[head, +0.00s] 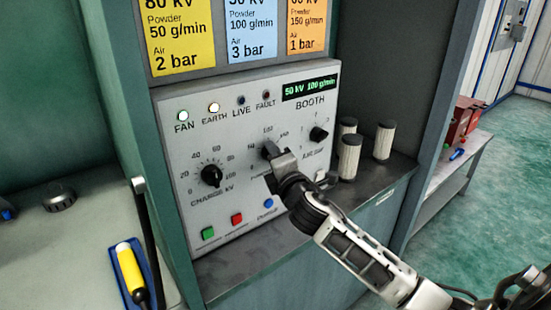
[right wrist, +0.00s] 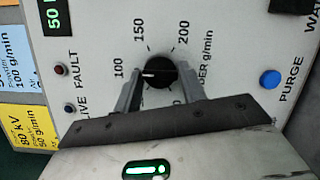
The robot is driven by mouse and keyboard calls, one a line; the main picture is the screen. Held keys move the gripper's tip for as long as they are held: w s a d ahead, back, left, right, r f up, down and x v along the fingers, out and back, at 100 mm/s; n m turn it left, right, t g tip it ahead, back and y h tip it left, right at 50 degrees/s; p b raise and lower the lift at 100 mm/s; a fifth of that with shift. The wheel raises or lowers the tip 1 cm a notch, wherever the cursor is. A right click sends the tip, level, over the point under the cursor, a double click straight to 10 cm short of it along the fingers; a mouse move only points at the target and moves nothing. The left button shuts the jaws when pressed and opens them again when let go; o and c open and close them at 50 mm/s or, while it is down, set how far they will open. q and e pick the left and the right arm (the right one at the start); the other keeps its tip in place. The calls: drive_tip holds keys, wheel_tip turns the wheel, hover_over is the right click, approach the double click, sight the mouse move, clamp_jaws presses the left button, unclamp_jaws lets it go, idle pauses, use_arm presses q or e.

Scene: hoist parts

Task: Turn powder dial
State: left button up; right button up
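The black powder dial (right wrist: 160,73) is on the grey control panel. Its white pointer faces the 100 mark. In the head view the powder dial (head: 269,149) is mostly hidden behind my right gripper (head: 277,160). In the right wrist view the two fingers of my right gripper (right wrist: 159,78) stand one on each side of the dial, very close to it; I cannot tell whether they touch it. The panel's green display (head: 310,87) reads 50 kV 100 g/min. My left gripper is not in view.
Green and red buttons and the blue purge button (right wrist: 270,79) sit nearby. White ribbed cylinders (head: 384,140) stand on the ledge at right. A yellow-handled tool (head: 130,268) lies on the left counter.

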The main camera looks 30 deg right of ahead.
drive_tip(key=shift+o, duration=1.2)
drive_tip(key=b+v, duration=0.2)
drive_tip(key=v, duration=1.4)
